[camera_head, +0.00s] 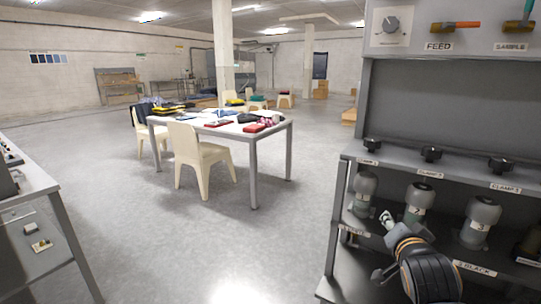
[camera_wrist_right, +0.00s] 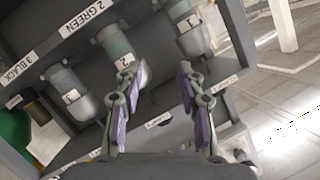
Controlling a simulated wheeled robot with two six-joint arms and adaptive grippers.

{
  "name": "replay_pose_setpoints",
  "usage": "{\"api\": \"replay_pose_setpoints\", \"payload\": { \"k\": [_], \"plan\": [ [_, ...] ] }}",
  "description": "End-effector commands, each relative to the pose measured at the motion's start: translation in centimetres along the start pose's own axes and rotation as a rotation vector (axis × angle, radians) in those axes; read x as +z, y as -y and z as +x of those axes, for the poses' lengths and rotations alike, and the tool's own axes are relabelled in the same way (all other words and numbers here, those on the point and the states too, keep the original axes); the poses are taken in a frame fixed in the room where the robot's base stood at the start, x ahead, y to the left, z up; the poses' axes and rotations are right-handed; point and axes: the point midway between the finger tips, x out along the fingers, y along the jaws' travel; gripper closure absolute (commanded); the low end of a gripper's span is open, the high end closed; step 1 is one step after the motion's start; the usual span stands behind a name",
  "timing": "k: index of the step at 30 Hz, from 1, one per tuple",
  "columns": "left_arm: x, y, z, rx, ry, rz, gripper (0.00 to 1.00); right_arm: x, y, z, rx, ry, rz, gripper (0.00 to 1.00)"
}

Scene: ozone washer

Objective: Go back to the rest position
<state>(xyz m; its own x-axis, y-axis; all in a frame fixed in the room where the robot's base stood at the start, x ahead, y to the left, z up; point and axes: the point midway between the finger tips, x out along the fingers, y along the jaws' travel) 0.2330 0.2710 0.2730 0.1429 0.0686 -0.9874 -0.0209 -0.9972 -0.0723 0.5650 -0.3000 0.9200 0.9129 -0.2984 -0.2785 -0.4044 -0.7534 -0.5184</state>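My right gripper (camera_head: 388,222) reaches in from the lower right in front of the washer's shelf. In the right wrist view its two purple-padded fingers (camera_wrist_right: 156,70) stand apart with nothing between them. Grey cylinder 1 (camera_head: 365,186) and cylinder 2 (camera_head: 419,197) are just beyond the fingertips. Cylinder 3 (camera_head: 481,217) is farther right. In the right wrist view cylinder 2 (camera_wrist_right: 116,42) is near the left fingertip and cylinder 1 (camera_wrist_right: 187,30) near the right one. Whether the fingertips touch them cannot be told. My left gripper is not in view.
The washer panel (camera_head: 440,100) has black clamp knobs (camera_head: 431,154), a FEED valve (camera_head: 455,25) and a SAMPLE valve (camera_head: 517,27). A table (camera_head: 254,143) with clothes and chairs (camera_head: 200,160) stands behind. A bench (camera_head: 30,190) is at left. The floor between is clear.

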Motion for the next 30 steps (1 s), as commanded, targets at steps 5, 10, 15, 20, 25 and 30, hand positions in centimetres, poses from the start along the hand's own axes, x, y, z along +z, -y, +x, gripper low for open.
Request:
{"api": "replay_pose_setpoints", "payload": {
  "k": [5,10,15,20,25,30],
  "plan": [
    [0.0,0.0,0.0,0.0,0.0,0.0,0.6,13.3,-8.4,-2.5,0.112,0.348,-0.35,0.62],
    [0.0,0.0,0.0,0.0,0.0,0.0,0.6,21.3,-14.3,-7.1,0.128,0.617,-0.591,0.62],
    [0.0,0.0,0.0,0.0,0.0,0.0,0.6,26.5,-18.6,-11.9,0.105,0.832,-0.757,0.62],
    [0.0,0.0,0.0,0.0,0.0,0.0,0.6,30.0,-21.8,-16.8,0.06,1.015,-0.881,0.62],
    [0.0,0.0,0.0,0.0,0.0,0.0,0.6,35.2,-25.4,-12.9,0.08,1.035,-0.867,0.62],
    [0.0,0.0,0.0,0.0,0.0,0.0,0.6,41.2,-30.1,-10.8,0.098,1.068,-0.856,0.62]
  ]
}}
